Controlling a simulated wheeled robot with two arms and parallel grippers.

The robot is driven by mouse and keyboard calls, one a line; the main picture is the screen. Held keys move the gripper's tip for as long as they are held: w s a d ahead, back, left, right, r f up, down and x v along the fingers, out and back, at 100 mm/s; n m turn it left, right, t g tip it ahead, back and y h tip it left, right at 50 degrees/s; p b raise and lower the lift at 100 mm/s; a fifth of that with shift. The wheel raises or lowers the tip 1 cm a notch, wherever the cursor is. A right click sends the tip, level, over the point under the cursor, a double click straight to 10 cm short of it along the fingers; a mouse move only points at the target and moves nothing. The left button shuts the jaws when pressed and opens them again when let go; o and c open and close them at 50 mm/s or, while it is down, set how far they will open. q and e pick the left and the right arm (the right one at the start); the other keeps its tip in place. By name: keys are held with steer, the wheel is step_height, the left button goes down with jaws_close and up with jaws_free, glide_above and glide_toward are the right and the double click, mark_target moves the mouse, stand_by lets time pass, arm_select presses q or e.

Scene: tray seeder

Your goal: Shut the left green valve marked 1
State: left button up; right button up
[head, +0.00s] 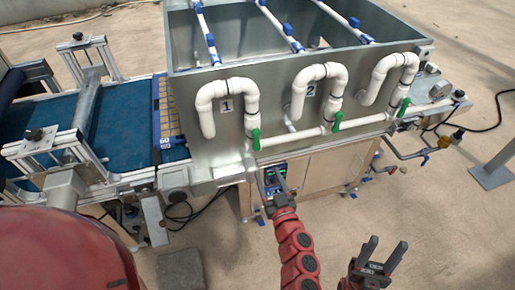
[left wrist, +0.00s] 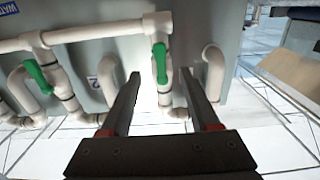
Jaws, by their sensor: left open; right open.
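The green valve handle of pipe 1 (head: 256,139) stands upright on the white pipe below the plate marked 1 (head: 226,106). My left gripper (head: 268,172) is open and empty, just below and in front of this handle. In the left wrist view, which is upside down, the handle (left wrist: 161,62) appears between the two open fingertips (left wrist: 160,73). Whether the fingers reach around it is unclear; no contact shows. My right gripper (head: 387,242) is open and empty at the lower right, away from the machine.
Two similar green handles, the middle one (head: 337,121) and the right one (head: 404,107), sit on the same pipe run. A blue conveyor (head: 115,135) lies to the left.

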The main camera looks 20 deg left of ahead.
mark_target(257, 148)
arm_select(q)
steer(key=p+x, duration=0.2)
steer(key=x, duration=0.8)
steer(key=shift+w+a+r, duration=0.1)
steer(key=shift+w+r, duration=0.05)
steer(key=shift+w, duration=0.05)
steer(key=shift+w+a, duration=0.3)
steer(key=shift+w, duration=0.1)
jaws_close()
stand_by(0.6)
